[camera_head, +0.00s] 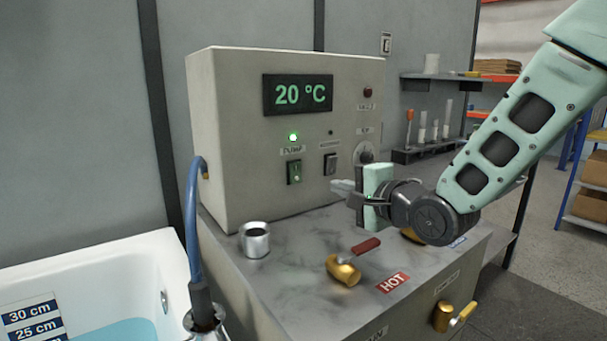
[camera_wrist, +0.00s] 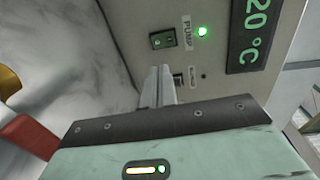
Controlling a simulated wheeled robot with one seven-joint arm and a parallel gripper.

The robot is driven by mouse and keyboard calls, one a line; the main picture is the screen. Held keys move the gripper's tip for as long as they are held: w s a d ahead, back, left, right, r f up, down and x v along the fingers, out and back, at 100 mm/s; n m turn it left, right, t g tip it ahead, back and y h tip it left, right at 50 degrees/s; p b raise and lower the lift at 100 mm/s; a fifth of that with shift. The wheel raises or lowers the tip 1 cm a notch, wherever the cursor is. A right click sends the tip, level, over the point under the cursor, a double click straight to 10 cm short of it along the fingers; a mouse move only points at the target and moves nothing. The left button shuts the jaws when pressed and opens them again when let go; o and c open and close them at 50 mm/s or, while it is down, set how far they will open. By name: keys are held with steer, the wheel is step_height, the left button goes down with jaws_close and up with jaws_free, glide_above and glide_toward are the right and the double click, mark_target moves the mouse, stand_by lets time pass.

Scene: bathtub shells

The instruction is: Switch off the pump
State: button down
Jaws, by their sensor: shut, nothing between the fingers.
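The pump switch (camera_head: 294,172) is a green-lit rocker on the front of the beige control box (camera_head: 235,130), under a lit green lamp (camera_head: 293,137) and a PUMP label. The switch also shows in the wrist view (camera_wrist: 163,40), with the lit lamp (camera_wrist: 202,31) beside it. My gripper (camera_head: 342,187) is shut and empty. It is in front of the box, to the right of the pump switch and a little lower, apart from it. In the wrist view its fingers (camera_wrist: 158,85) point toward the panel near the second, dark switch.
The dark switch (camera_head: 330,163) and a knob (camera_head: 363,153) are right of the pump switch. A bathtub (camera_head: 110,262) and blue hose (camera_head: 192,225) are at left.

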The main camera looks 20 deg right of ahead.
steer(key=w+p, duration=0.1)
steer(key=p, duration=0.5)
glide_toward(296, 178)
steer(key=x, duration=0.6)
steer(key=shift+w+a+f, duration=0.15)
steer(key=shift+w, duration=0.2)
steer(key=shift+w+f+b, duration=0.15)
steer(key=shift+f+b, duration=0.2)
steer(key=shift+b, duration=0.7)
steer(key=shift+t+b, duration=0.35)
steer(key=shift+t, duration=0.05)
steer(key=shift+r+p, duration=0.3)
steer(key=shift+r, duration=0.05)
